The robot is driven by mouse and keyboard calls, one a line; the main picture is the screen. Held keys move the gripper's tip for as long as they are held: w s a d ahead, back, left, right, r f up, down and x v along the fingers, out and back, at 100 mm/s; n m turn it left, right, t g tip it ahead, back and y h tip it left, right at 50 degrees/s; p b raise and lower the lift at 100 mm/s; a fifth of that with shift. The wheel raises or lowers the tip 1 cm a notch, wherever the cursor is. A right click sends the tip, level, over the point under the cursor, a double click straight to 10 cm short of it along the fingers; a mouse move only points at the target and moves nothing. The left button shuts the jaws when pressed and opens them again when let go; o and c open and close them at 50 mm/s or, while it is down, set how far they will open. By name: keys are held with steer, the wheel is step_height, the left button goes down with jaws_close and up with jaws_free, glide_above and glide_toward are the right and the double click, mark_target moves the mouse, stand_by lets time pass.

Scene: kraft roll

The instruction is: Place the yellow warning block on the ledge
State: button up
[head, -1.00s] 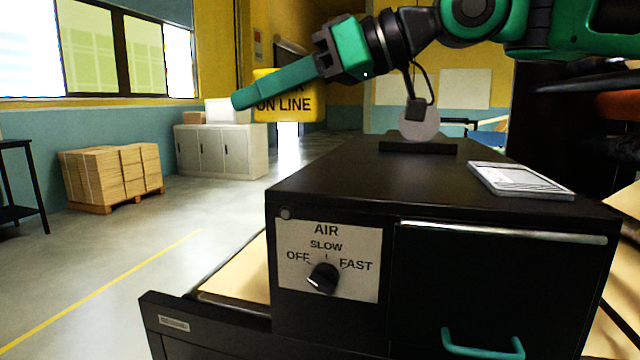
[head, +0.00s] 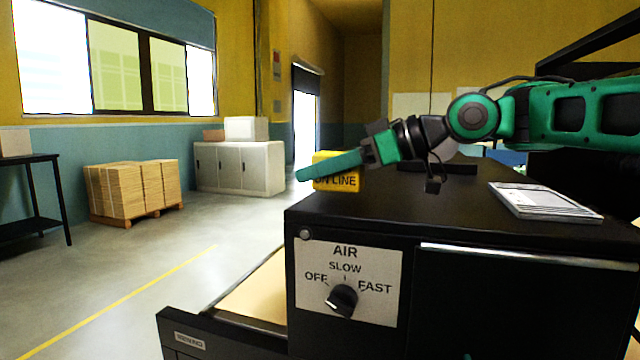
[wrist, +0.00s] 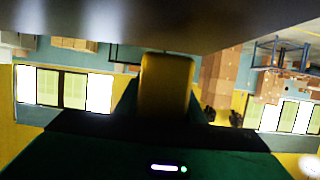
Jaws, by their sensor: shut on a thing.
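The yellow warning block (head: 338,184) shows at the left end of the black cabinet's top, with "ON LINE" readable and its upper lettering hidden behind my finger. My gripper (head: 318,167) is shut on it, with one green finger across its face. The wrist view shows the yellow block (wrist: 166,85) between my fingers, close to a dark surface at the top of that upside-down picture. The cabinet's flat top (head: 420,200) is the only ledge-like surface near the block. I cannot tell whether the block touches it.
A white notepad (head: 540,200) lies on the cabinet top at right. A dark bar (head: 460,168) with a pale disc stands behind my wrist. The AIR knob (head: 342,300) is on the front. An open drawer (head: 245,320) juts out at lower left. The top's middle is clear.

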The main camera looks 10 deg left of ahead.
steer(key=shift+f, duration=0.95)
steer(key=shift+f, duration=0.2)
steer(key=o, duration=1.1)
steer(key=shift+d, duration=0.1)
